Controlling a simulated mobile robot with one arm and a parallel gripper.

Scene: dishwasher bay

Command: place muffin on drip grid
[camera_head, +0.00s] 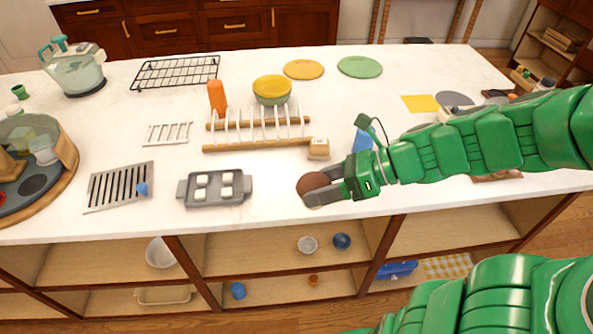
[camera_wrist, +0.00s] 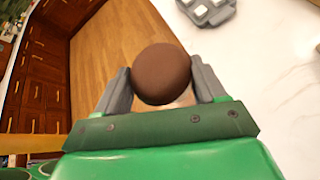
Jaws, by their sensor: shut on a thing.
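The muffin (camera_head: 314,184) is a brown rounded piece held between the fingers of my gripper (camera_head: 323,189), above the front edge of the white counter. In the wrist view the muffin (camera_wrist: 161,74) sits between the two grey fingers of my gripper (camera_wrist: 162,88), which touch it on both sides. The drip grid (camera_head: 119,187) appears to be the grey slotted plate lying flat at the front left of the counter, well left of my gripper. A small blue object (camera_head: 142,188) is on its right part.
A grey tray with white cubes (camera_head: 196,203) lies between the grid and my gripper. A round wooden carousel (camera_head: 67,158) is at far left.

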